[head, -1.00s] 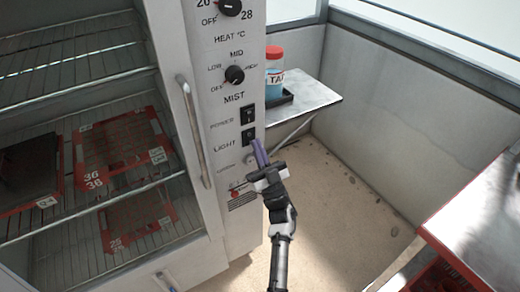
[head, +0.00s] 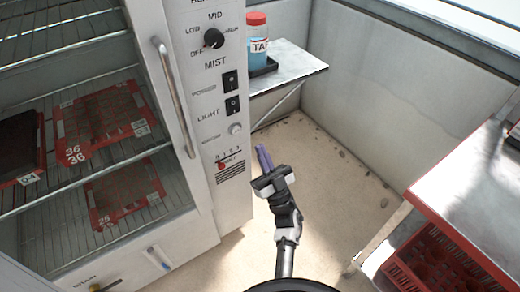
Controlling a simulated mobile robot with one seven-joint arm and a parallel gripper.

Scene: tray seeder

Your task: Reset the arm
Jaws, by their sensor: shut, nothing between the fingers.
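My gripper (head: 262,151) is in the middle of the head view, with its purple fingers together and nothing between them. It is in front of the cabinet's control panel (head: 214,114), just right of the panel's lower part in the picture, and appears clear of it. My arm reaches up from the bottom of the picture.
The cabinet at left has wire shelves with red trays (head: 88,203) and a vertical handle (head: 173,97). A side shelf (head: 300,68) holds a red-capped blue jar (head: 257,50). A metal bench (head: 470,205) with a red crate (head: 415,275) stands at right. The floor between is open.

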